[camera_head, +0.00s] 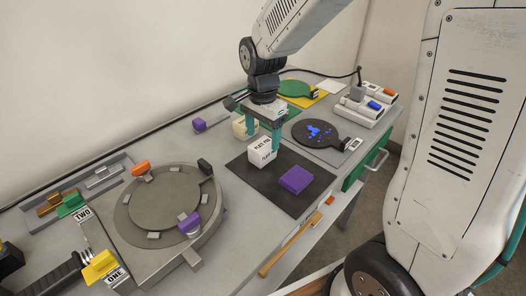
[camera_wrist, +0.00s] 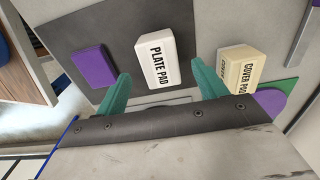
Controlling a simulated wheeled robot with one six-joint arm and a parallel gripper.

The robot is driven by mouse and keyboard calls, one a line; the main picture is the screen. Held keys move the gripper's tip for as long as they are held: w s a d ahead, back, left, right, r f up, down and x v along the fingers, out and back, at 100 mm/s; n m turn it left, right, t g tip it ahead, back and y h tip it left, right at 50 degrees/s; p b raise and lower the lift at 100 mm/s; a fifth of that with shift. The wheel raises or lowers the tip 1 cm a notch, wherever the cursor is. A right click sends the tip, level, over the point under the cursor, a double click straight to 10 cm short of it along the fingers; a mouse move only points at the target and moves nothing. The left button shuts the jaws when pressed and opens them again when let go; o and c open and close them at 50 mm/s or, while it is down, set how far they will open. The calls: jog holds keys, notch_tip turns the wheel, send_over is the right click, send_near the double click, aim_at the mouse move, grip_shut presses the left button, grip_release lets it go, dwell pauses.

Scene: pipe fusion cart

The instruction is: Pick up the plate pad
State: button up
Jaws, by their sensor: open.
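The plate pad is a white block (camera_head: 262,152) with black lettering on the dark mat (camera_head: 238,172). In the wrist view the plate pad (camera_wrist: 158,62) lies ahead of the fingers, its label reading PLATE PAD. My gripper (camera_head: 264,137) has teal fingers and is open above and just behind the plate pad. In the wrist view my gripper (camera_wrist: 162,85) has its fingers spread wider than the pad, with nothing between them at the tips that I can make out as held. Whether a finger touches the pad cannot be told.
A cream cover pad (camera_wrist: 242,70) stands right of the plate pad in the wrist view. A purple block (camera_head: 296,179) lies on the mat beside the plate pad. A round grey fixture (camera_head: 165,203) is at left, and a black disc with blue spots (camera_head: 318,133) is at right.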

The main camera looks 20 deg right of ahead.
aim_at(263, 144)
notch_tip(263, 144, down, 6)
jog(key=shift+r, duration=0.1)
jog(key=c, duration=1.1)
